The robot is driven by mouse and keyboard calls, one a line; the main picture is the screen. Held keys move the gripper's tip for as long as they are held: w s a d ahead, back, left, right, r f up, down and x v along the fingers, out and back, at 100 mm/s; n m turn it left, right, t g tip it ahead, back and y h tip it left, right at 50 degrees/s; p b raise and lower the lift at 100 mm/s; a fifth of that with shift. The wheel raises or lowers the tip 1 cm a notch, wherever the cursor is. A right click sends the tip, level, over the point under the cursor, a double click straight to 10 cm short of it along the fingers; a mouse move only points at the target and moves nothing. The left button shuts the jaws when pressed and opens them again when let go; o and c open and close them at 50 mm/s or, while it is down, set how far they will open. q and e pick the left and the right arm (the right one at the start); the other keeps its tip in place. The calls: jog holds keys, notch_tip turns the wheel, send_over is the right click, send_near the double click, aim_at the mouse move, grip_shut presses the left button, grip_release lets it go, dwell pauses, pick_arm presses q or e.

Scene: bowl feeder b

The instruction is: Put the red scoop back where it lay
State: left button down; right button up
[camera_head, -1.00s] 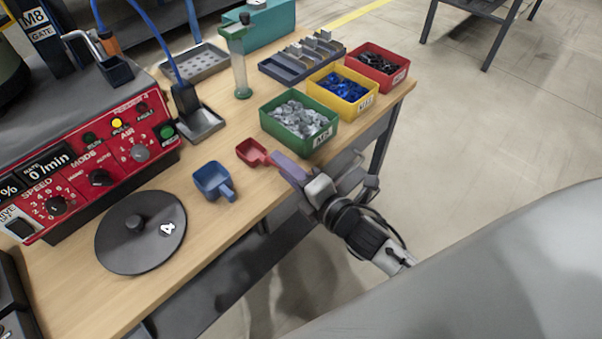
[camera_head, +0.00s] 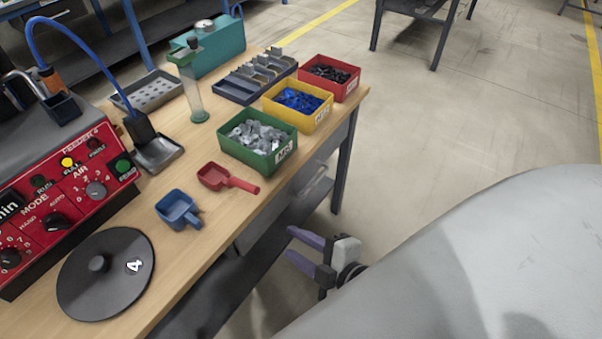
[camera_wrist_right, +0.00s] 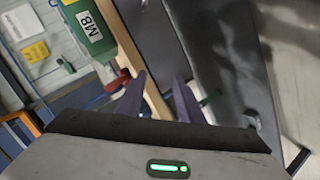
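The red scoop (camera_head: 226,178) lies on the wooden table between the blue scoop (camera_head: 178,209) and the green bin, its handle pointing right toward the table's front edge. My right gripper (camera_head: 298,247) is open and empty, off the table's front edge and below and right of the scoop, clear of it. In the right wrist view its two purple fingers (camera_wrist_right: 160,98) stand apart with nothing between them. A small red piece at the table edge in that view may be the scoop's handle. My left gripper is not in view.
The green bin (camera_head: 258,155) of grey parts, yellow bin (camera_head: 312,122) and red bin (camera_head: 345,88) line the table's right side. A black disc marked 4 (camera_head: 78,283) lies front left, beside the red control panel (camera_head: 68,205). The floor right of the table is open.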

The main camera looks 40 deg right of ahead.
jog(key=s+a+f+m+g, duration=0.3)
jog(key=s+f+m, duration=0.4)
jog(key=f+m, duration=0.4)
jog(key=shift+s+a+f+m+g, duration=0.2)
jog(key=shift+a+m+g, duration=0.15)
jog(key=shift+m+g, duration=0.25)
